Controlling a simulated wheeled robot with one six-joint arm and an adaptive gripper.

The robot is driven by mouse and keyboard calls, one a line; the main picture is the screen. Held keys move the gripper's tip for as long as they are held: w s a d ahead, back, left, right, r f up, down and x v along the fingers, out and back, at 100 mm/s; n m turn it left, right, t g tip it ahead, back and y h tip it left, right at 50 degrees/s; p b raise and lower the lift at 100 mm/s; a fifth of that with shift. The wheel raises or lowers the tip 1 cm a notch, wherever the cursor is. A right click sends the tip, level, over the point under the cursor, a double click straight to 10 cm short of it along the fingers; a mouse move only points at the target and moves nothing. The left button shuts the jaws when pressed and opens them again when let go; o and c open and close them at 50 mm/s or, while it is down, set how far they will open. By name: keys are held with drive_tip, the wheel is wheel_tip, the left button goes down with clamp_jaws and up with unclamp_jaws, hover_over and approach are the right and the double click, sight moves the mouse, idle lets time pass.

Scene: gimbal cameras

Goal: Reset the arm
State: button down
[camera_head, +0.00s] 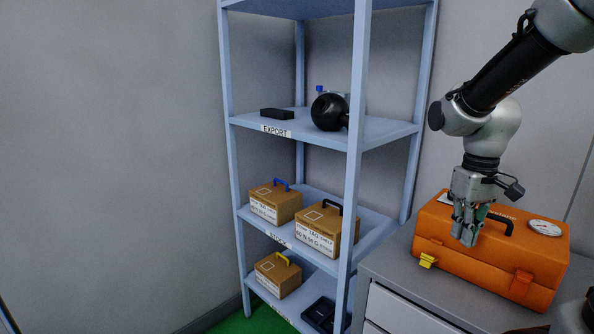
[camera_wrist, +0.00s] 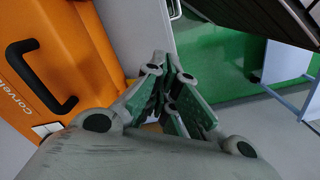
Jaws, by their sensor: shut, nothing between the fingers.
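My arm reaches in from the upper right in the head view, bent at the elbow, with the wrist hanging down. My gripper (camera_head: 468,240) points downward and is shut and empty, in front of the orange case. It also shows in the wrist view (camera_wrist: 168,68), with its fingertips close together. The orange case (camera_head: 478,255) has a black handle, a round gauge and a yellow latch. It stands on a grey cabinet top (camera_head: 400,270). Whether my gripper touches the case cannot be told.
A blue-grey shelf rack (camera_head: 355,140) stands left of the cabinet. It holds a black ball-shaped device (camera_head: 328,112), a flat black block (camera_head: 277,114), a dark tray (camera_head: 320,312) and cardboard boxes with handles (camera_head: 325,230). Green floor (camera_wrist: 225,65) shows below. Space left of the rack is clear.

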drive_tip(key=s+d+r+m+t, duration=0.1)
drive_tip(key=s+r+t, duration=0.3)
drive_tip(key=s+r, duration=0.4)
drive_tip(key=shift+s+d+m+t, duration=0.25)
drive_tip(key=shift+s+m, duration=0.55)
drive_tip(key=shift+s, duration=1.15)
drive_tip(key=shift+a, duration=0.15)
